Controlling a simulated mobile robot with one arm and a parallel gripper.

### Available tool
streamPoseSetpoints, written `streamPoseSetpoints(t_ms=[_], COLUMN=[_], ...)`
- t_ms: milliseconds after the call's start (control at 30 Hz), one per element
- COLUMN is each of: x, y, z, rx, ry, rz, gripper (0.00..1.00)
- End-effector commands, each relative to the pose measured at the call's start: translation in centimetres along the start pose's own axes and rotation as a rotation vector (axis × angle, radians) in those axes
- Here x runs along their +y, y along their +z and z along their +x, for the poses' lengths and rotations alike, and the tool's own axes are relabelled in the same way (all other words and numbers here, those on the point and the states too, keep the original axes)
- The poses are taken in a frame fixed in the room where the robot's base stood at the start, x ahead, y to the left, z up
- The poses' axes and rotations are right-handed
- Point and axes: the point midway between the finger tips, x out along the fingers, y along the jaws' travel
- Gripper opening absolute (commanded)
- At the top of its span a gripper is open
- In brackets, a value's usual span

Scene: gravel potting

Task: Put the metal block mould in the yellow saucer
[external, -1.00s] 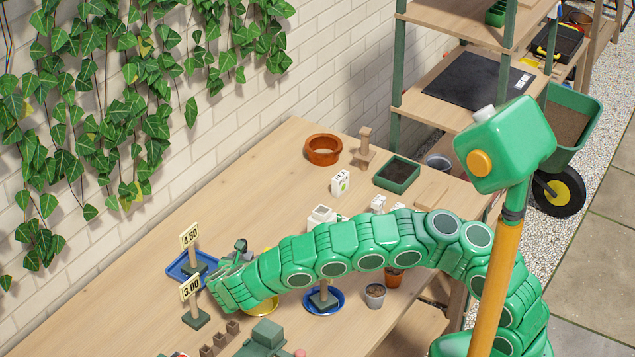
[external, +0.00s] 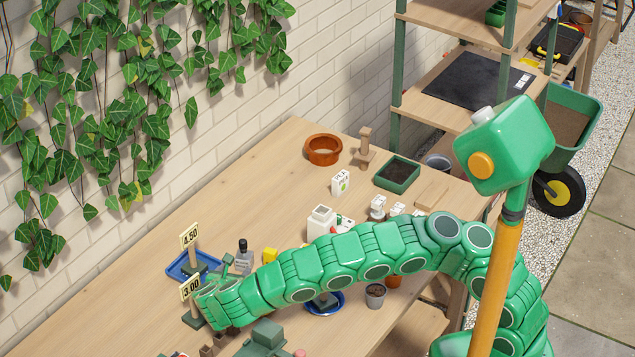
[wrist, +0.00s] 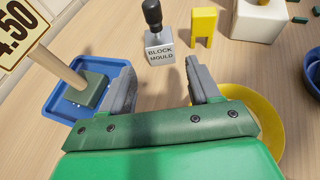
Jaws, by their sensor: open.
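The metal block mould (wrist: 160,50) is a small silver block lettered "BLOCK MOULD" with a black knob handle. It stands upright on the bench, just beyond my fingertips in the wrist view. It also shows in the external view (external: 244,263), behind my gripper (external: 212,284). In the wrist view my gripper (wrist: 160,80) is open and empty, its two grey fingers apart and pointing toward the mould. The yellow saucer (wrist: 270,117) lies to the right of my right finger, partly covered by my gripper. In the external view my arm hides the saucer.
A blue tray (wrist: 53,106) holding the 4.50 sign (wrist: 18,30) is close on the left. A yellow block (wrist: 204,25) stands right of the mould, with a white container (wrist: 257,18) beyond. The 3.00 sign (external: 190,288) is beside my gripper. Bare bench lies around the mould.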

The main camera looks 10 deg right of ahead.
Motion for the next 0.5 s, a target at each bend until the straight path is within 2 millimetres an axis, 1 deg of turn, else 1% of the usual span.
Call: streamPoseSetpoints(t_ms=[100, 167, 500], x=[0.07, 0.06, 0.02], y=[-0.01, 0.01, 0.04], z=[-1.01, -1.28, -1.45], rx=[0.001, 0.001, 0.001], ry=[0.002, 0.002, 0.0], rz=[0.002, 0.002, 0.001], gripper=[0.62, 0.53, 0.53])
